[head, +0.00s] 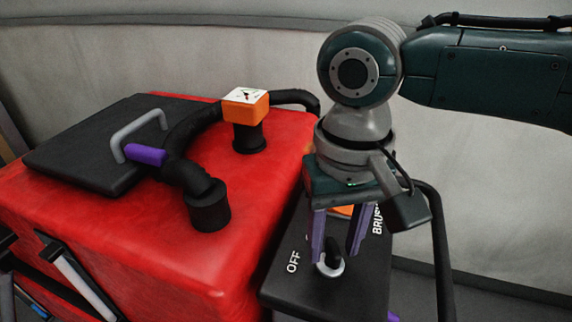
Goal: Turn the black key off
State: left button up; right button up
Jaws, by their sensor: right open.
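The black key (333,251) stands in a light grey ring (332,269) on a black panel (290,287) at the lower right of the head view. White lettering on the panel reads OFF to the left of the key and BRUSH, partly hidden, at the upper right. My right gripper (335,254) points down over the panel with its purple fingers open. The fingertips appear on either side of the key; I cannot tell whether they touch it. An orange part behind the fingers is mostly hidden. My left gripper is not in view.
A red tank (265,190) fills the left and middle. On it are a black lid (75,165) with a grey handle (140,130), a black hose (190,135) and an orange-and-white box (246,105). A black upright bar stands right of the panel. A pale wall is behind.

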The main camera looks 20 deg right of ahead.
grip_shut()
dwell(0.3)
dwell(0.3)
